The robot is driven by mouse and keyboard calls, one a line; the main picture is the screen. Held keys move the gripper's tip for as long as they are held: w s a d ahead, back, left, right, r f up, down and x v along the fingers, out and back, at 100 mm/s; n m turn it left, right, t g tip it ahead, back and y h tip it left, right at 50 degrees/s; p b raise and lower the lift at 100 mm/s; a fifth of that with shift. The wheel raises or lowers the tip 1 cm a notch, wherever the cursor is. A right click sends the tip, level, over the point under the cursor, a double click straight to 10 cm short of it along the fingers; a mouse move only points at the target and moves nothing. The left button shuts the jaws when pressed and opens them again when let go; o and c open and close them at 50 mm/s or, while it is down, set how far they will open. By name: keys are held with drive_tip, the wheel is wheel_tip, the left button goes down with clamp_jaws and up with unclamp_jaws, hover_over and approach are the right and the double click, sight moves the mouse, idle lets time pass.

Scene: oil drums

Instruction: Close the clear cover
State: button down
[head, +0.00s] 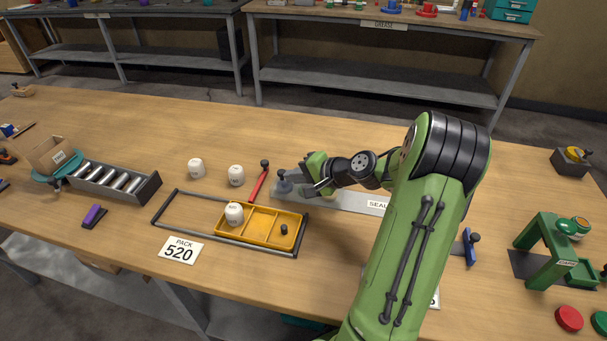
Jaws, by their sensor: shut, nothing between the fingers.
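My gripper (323,188) is shut, with nothing seen between its fingers. It is low over the long grey plate marked SEAL (350,201), near the plate's left end. A dark grey knob-like piece (284,184) stands just left of the gripper. I cannot make out a clear cover for certain, and my arm hides part of the plate's right side. I cannot tell whether the gripper touches anything.
A yellow divided tray (248,237) holding a white container (234,214) sits within a dark rectangular frame (170,232). A red-handled tool (259,183) lies left of the knob. Two white containers (236,175) stand behind. A green press (545,250) is at right.

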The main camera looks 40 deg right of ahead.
drive_tip(key=shift+w+a, duration=0.3)
drive_tip(key=shift+r, duration=0.1)
drive_tip(key=shift+s+d+r, duration=0.15)
drive_tip(key=shift+s, duration=0.1)
drive_tip(key=s+d, duration=0.1)
drive_tip(key=s, duration=0.3)
drive_tip(key=s+d+p, duration=0.1)
drive_tip(key=s+d, duration=0.1)
drive_tip(key=s, duration=0.2)
drive_tip(key=s+d, duration=0.1)
drive_tip(key=s, duration=0.3)
drive_tip(key=shift+d+r+p, duration=0.1)
drive_tip(key=shift+d+p, duration=0.05)
drive_tip(key=shift+p, duration=0.2)
